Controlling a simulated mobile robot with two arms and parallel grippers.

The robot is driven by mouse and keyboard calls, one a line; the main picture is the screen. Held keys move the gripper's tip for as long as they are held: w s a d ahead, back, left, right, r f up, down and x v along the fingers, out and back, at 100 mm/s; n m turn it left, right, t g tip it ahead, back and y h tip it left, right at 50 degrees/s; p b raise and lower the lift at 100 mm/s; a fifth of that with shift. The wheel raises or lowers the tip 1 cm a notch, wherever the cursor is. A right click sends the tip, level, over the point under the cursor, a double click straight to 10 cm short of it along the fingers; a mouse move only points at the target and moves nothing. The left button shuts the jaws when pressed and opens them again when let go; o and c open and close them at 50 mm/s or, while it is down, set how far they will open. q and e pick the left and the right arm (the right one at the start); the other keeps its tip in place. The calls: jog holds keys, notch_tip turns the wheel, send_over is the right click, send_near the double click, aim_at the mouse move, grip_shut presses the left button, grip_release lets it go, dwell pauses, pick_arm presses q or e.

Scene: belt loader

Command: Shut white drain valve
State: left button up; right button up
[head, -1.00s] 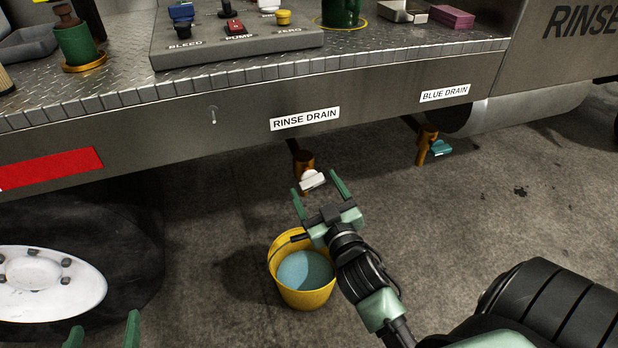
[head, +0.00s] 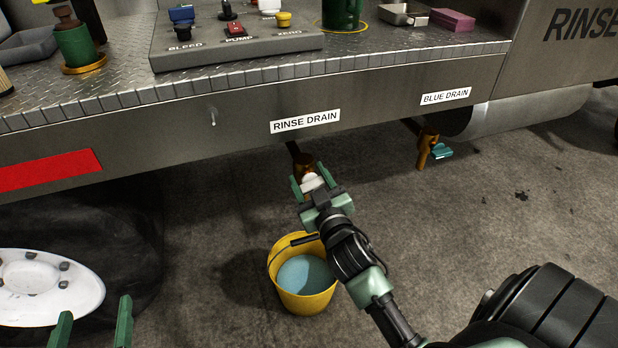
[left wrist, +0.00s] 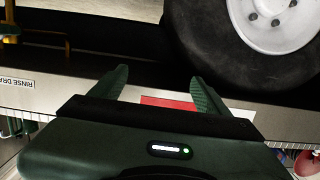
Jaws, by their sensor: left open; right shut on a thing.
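The white drain valve handle (head: 312,181) sits on a brass pipe (head: 303,160) below the RINSE DRAIN label (head: 305,121). My right gripper (head: 311,184) is shut on the white handle, with one green finger on each side of it. The fingers and gripper body hide part of the handle. My left gripper (head: 92,322) is open and empty at the lower left, in front of the wheel, far from the valve. In the left wrist view its two fingers (left wrist: 160,88) are spread apart with nothing between them.
A yellow bucket (head: 274,262) with bluish liquid stands on the floor below my right gripper. A teal valve handle (head: 441,151) is on the BLUE DRAIN pipe to the right. The metal side panel (head: 380,113) runs above both drains. A wheel (head: 40,285) is at the left.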

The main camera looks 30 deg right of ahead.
aim_at(315, 189)
jog(key=shift+r+m+p, duration=0.15)
jog(key=shift+m+p, duration=0.95)
jog(key=shift+p, duration=0.1)
jog(key=shift+m+p, duration=0.6)
jog(key=shift+m, duration=0.1)
pick_arm(q)
jog(key=s+a+f+g+y, duration=0.2)
jog(key=s+a+f+g, duration=0.3)
jog(key=s+f+g, duration=0.4)
jog(key=s+f, duration=0.3)
jog(key=shift+s+f+n+g+y, duration=0.15)
jog(key=shift+f+n+g+y, duration=0.15)
jog(key=shift+f+g+y, duration=0.1)
pick_arm(e)
jog(key=o, duration=1.4)
jog(key=shift+s, duration=0.15)
jog(key=p+v, duration=0.1)
jog(key=v, duration=0.5)
jog(key=shift+s, duration=0.1)
jog(key=shift+s+a, duration=0.2)
jog(key=shift+s, duration=0.45)
pick_arm(q)
jog(key=s, duration=0.1)
jog(key=s+a+g, duration=0.1)
jog(key=s, duration=0.1)
jog(key=s+g, duration=0.1)
jog(key=shift+s+a+f+y, duration=0.25)
jog(key=shift+s+f+y, duration=0.05)
jog(key=shift+s+f, duration=0.05)
